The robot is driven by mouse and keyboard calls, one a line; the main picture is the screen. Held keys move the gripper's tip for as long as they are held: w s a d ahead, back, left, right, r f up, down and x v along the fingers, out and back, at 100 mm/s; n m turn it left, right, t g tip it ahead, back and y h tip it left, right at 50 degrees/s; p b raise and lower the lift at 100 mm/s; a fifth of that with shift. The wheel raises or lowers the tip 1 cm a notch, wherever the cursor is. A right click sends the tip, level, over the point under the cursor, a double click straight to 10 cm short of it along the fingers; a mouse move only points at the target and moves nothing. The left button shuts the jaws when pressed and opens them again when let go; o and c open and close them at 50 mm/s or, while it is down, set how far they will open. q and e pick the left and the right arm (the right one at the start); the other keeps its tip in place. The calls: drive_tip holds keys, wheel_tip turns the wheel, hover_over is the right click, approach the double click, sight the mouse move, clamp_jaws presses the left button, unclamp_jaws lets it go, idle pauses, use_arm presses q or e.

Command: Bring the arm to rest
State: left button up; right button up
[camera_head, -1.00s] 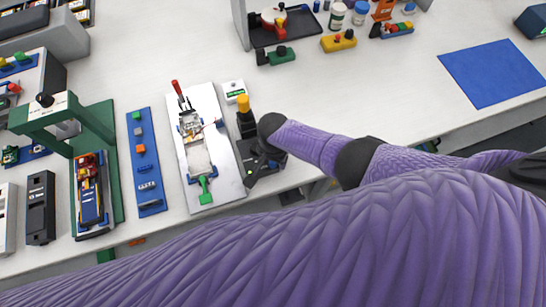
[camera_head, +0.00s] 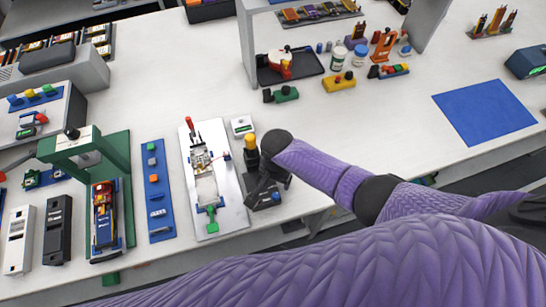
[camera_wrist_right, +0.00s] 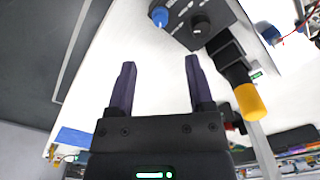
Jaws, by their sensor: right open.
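My right arm, in a purple sleeve, reaches in from the right in the head view. Its dark gripper (camera_head: 262,188) is close to the black post with the yellow cap (camera_head: 250,142), and its fingers are hard to make out there. In the right wrist view my right gripper (camera_wrist_right: 159,75) has two dark fingers wide apart with only white table between them. It is open and empty. The yellow-capped post (camera_wrist_right: 247,100) stands just right of the fingers, and a dark control box with knobs (camera_wrist_right: 196,22) lies beyond them. My left gripper is not in view.
A white plate fixture (camera_head: 231,200) lies left of the right gripper, with a blue strip (camera_head: 159,190) and a green press (camera_head: 122,155) further left. A small white meter (camera_head: 242,125) is near the post. The table around the blue mat (camera_head: 485,112) is mostly clear.

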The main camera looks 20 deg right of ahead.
drive_tip(key=s+a+r+n+t+y, duration=0.1)
drive_tip(key=s+a+r+n+y, duration=0.1)
drive_tip(key=s+a+r+n, duration=0.3)
drive_tip(key=s+d+r+n+t+h, duration=0.2)
drive_tip(key=s+d+r+n, duration=0.3)
drive_tip(key=s+d+r, duration=0.5)
wheel_tip(320, 180, down, 29)
drive_tip(key=g+b, duration=0.1)
drive_tip(key=b, duration=0.9)
drive_tip(key=s+d+f+b, duration=0.2)
drive_tip(key=s+f+b, duration=0.2)
drive_tip(key=s+f, duration=0.3)
drive_tip(key=s+d+f+g+b, duration=0.1)
drive_tip(key=s+f+b, duration=0.3)
drive_tip(key=f, duration=0.9)
drive_tip(key=s, duration=0.3)
drive_tip(key=shift+s+d+n, duration=0.3)
drive_tip(key=shift+d, duration=0.1)
